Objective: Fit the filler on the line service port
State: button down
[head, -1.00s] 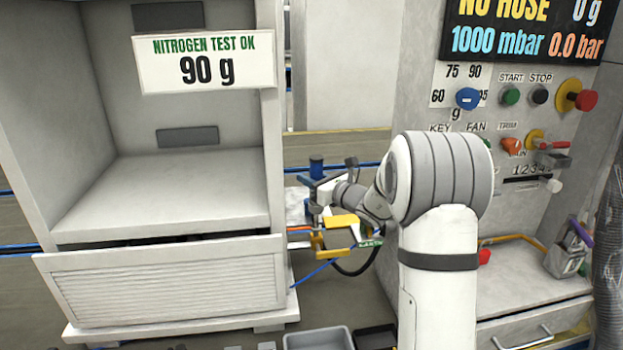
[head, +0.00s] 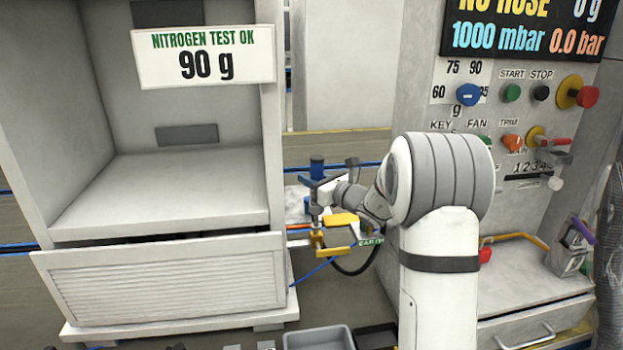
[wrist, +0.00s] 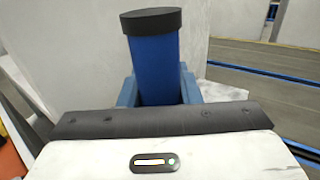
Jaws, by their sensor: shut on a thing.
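My gripper (head: 318,190) is at the end of my arm, in the gap between the white cabinet and the control panel. It is shut on an upright blue cylinder with a dark cap, which I take to be the filler (head: 317,171). In the wrist view, the filler (wrist: 155,70) stands between blue jaws; its lower end is hidden behind my gripper body. Below it in the head view is a yellow fitting (head: 317,240) by the cabinet's right side. Whether the two touch, and which part is the service port, I cannot tell.
The white cabinet (head: 160,285) with a "90 g" sign (head: 205,60) stands close on the left. The control panel (head: 415,95) rises on the right, its display reading "NO HOSE". A black hose (head: 358,268) hangs under the yellow parts. A grey tray (head: 318,340) lies below.

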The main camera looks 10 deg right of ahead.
jog(key=shift+f+b, duration=1.8)
jog(key=shift+f, duration=0.35)
jog(key=c, duration=1)
grip_release()
jog(key=shift+o, duration=0.2)
jog(key=v, duration=0.7)
jog(key=shift+s+d, duration=0.2)
jog(key=shift+s, duration=0.1)
